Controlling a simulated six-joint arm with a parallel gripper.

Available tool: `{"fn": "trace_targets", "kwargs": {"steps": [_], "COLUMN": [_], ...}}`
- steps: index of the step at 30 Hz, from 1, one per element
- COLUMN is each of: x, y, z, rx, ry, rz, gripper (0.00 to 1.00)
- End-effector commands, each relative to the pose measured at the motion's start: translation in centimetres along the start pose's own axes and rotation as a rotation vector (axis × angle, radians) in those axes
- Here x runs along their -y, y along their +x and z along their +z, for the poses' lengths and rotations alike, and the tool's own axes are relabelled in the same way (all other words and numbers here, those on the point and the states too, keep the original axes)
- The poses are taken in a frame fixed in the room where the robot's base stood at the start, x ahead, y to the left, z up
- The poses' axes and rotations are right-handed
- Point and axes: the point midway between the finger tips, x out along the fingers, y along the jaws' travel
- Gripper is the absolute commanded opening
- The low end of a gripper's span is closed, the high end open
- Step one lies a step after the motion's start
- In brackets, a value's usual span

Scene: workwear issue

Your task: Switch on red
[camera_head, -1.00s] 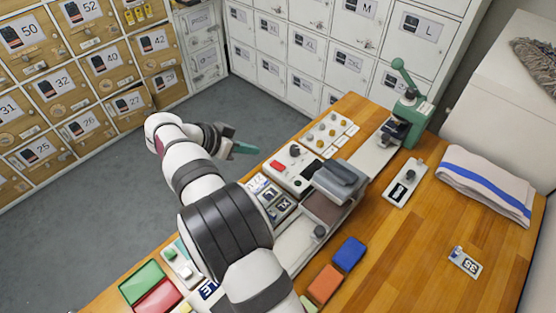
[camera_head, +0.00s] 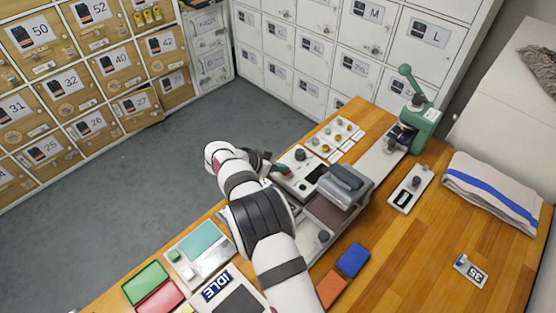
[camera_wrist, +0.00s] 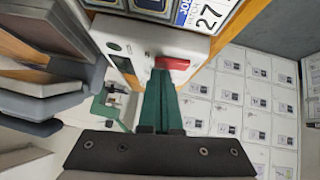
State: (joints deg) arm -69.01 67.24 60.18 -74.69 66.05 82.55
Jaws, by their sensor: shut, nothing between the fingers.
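A white control box (camera_head: 296,184) stands on the wooden bench, with a black knob (camera_head: 300,155) and a dark window on top. It also shows in the wrist view (camera_wrist: 150,38), where a red switch (camera_wrist: 178,63) sits on its face. My gripper (camera_head: 281,168) is at the left end of this box in the head view and hides the red switch there. In the wrist view the green fingers (camera_wrist: 161,74) are together and empty, with their tips beside the red switch. I cannot tell whether they touch it.
A grey press-like device (camera_head: 345,190) stands right of the box. A green lever press (camera_head: 415,125) is at the back. Red (camera_head: 160,298) and green (camera_head: 146,278) pads lie at front left, near a panel reading IDLE (camera_head: 216,286). A folded striped towel (camera_head: 497,190) lies right.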

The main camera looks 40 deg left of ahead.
Motion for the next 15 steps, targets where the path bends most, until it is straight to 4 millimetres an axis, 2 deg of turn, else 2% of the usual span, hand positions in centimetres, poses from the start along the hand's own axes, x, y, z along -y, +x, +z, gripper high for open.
{"fn": "trace_targets", "kwargs": {"steps": [15], "x": [-0.23], "y": [0.56], "z": [0.54], "rx": [0.0], "ry": [-0.001], "rz": [0.002], "gripper": [0.0]}}
